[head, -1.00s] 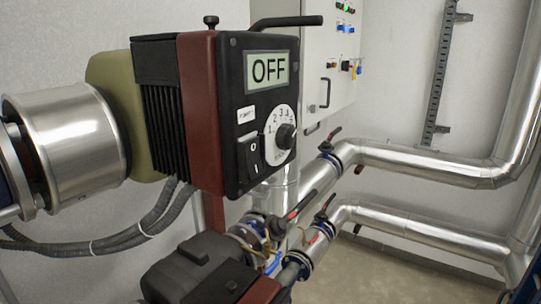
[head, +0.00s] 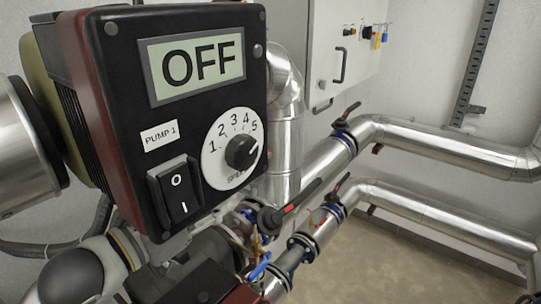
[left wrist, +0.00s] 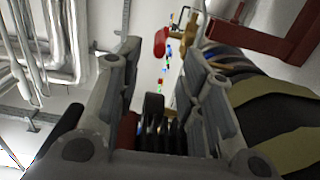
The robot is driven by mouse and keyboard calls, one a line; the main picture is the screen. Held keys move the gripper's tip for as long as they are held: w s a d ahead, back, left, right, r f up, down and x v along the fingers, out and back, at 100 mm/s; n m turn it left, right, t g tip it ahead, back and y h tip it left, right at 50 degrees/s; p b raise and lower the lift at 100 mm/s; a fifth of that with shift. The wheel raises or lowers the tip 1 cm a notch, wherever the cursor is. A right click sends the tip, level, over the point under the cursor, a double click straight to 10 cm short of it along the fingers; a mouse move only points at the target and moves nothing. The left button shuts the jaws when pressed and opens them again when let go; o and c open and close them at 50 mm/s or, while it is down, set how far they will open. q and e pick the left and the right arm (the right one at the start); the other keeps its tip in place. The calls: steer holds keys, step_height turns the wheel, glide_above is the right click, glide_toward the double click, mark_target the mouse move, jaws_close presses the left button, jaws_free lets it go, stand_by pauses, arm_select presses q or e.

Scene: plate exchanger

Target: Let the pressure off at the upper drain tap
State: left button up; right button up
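In the head view a small lever with a blue grip (head: 262,265) sits among brass fittings at the pipe joint below the pump box. I cannot tell whether it is the upper drain tap. In the left wrist view a red grip (left wrist: 160,42) shows beyond my fingers, with a brass-coloured fitting (left wrist: 185,30) to its right. My left gripper (left wrist: 162,60) is open, its two fingers well apart, and I see nothing held. My right gripper is not in view.
The black PUMP 1 box (head: 175,110) reads OFF, with its dial at 5, and fills the upper left. Black-and-red valve levers (head: 290,208) stand on the silver pipes (head: 440,145). A grey cabinet (head: 340,50) is behind. Bare floor (head: 400,265) shows at lower right.

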arm_select(q)
steer(key=p+x, duration=0.1)
steer(key=x, duration=0.2)
steer(key=p+x, duration=0.2)
steer(key=x, duration=0.1)
steer(key=r+p+x, duration=0.1)
steer(key=x, duration=0.2)
steer(key=shift+p, duration=0.35)
steer(key=shift+w+d+f, duration=0.1)
steer(key=shift+f, duration=0.05)
steer(key=shift+c, duration=1.3)
jaws_close()
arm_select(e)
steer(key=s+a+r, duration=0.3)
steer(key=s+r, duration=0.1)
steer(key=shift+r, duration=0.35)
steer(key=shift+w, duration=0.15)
